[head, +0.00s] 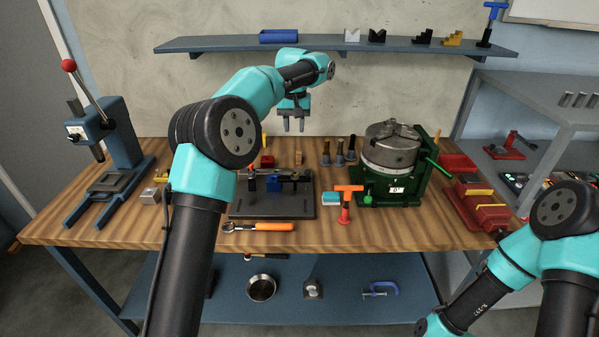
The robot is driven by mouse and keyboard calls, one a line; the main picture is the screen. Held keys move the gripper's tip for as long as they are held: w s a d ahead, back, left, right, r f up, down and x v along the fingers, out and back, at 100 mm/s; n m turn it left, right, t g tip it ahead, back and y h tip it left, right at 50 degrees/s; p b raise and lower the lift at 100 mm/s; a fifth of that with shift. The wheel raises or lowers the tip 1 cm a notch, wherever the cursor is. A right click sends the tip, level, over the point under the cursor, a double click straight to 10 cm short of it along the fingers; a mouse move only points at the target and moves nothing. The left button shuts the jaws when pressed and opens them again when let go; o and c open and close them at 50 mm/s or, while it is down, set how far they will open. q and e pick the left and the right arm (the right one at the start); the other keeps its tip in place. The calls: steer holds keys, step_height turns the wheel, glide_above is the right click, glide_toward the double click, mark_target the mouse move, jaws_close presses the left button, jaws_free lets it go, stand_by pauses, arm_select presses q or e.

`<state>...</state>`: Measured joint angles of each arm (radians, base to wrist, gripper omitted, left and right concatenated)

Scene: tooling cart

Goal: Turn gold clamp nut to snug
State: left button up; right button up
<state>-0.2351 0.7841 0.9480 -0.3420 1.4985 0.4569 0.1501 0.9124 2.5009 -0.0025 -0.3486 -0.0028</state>
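My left gripper (293,122) hangs in the air above the back of the bench, fingers pointing down and apart, with nothing between them. Below and in front of it lies a dark fixture plate (240,208) with a blue block (273,183) and dark clamp parts on it. My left arm covers the plate's left side. I cannot pick out the gold clamp nut for certain at this size. An orange-handled ratchet wrench (270,227) lies along the bench's front edge. My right arm is at the lower right, its gripper out of view.
A green rotary table with a grey chuck (390,153) stands right of the plate, beside an orange T-handle tool (346,203). A red vise (478,208) is at the right edge, an arbor press (120,145) at the left. A blue shelf (350,45) spans the wall behind.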

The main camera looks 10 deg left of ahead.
mark_target(295, 173)
arm_select(q)
steer(key=shift+f, duration=0.1)
step_height(295, 173, down, 17)
steer(key=shift+f, duration=0.15)
stand_by(0.7)
steer(key=shift+c, duration=0.2)
steer(key=c, duration=0.6)
